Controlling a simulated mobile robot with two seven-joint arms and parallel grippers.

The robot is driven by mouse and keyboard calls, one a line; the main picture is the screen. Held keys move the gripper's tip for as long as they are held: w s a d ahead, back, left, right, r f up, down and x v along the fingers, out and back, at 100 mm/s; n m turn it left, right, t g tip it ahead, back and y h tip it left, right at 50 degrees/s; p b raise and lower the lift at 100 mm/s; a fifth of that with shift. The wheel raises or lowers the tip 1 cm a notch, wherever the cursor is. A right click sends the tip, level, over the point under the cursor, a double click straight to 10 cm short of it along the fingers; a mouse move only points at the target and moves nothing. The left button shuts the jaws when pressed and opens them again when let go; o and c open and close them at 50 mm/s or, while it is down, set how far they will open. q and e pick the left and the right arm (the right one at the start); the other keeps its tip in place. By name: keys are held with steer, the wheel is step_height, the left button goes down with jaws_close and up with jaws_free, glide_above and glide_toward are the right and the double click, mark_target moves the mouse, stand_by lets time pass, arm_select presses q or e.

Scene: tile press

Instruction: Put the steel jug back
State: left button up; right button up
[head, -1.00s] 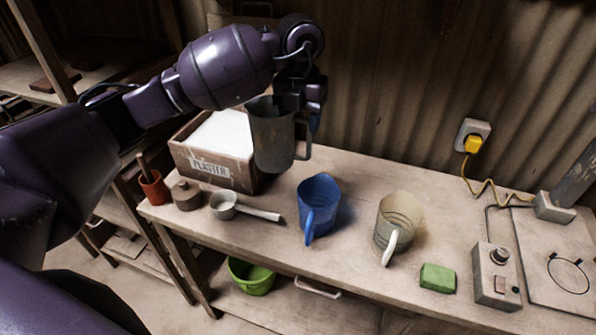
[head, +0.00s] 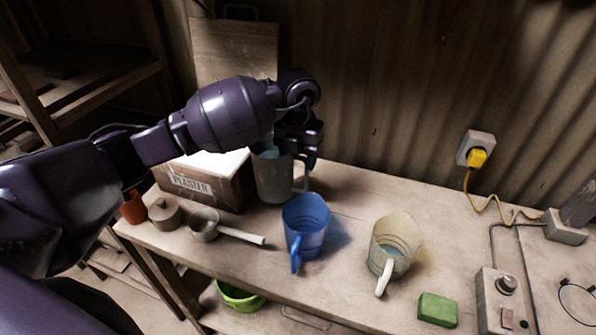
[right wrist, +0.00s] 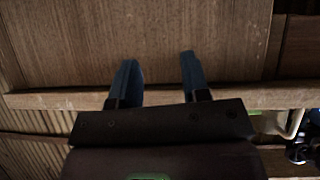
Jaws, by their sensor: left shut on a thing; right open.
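The steel jug (head: 272,182) is dull grey and upright at the back of the bench, just right of the plaster box. My left gripper (head: 300,158) is shut on it at the handle side near the rim. The arm hides part of the jug's top. Its base is at or just above the bench top; I cannot tell whether it touches. My right gripper (right wrist: 156,78) shows in the right wrist view, open and empty, with a wooden surface beyond its two blue fingers.
A blue jug (head: 306,228) stands in front of the steel jug, and a clear jug (head: 397,246) to its right. A ladle (head: 206,226), a lidded pot (head: 165,214) and the plaster box (head: 205,183) stand left. A green block (head: 437,309) and control box (head: 504,300) are right.

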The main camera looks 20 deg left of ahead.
arm_select(q)
steer(key=shift+f, duration=2)
steer(key=o, duration=1)
steer(key=shift+o, duration=1.4)
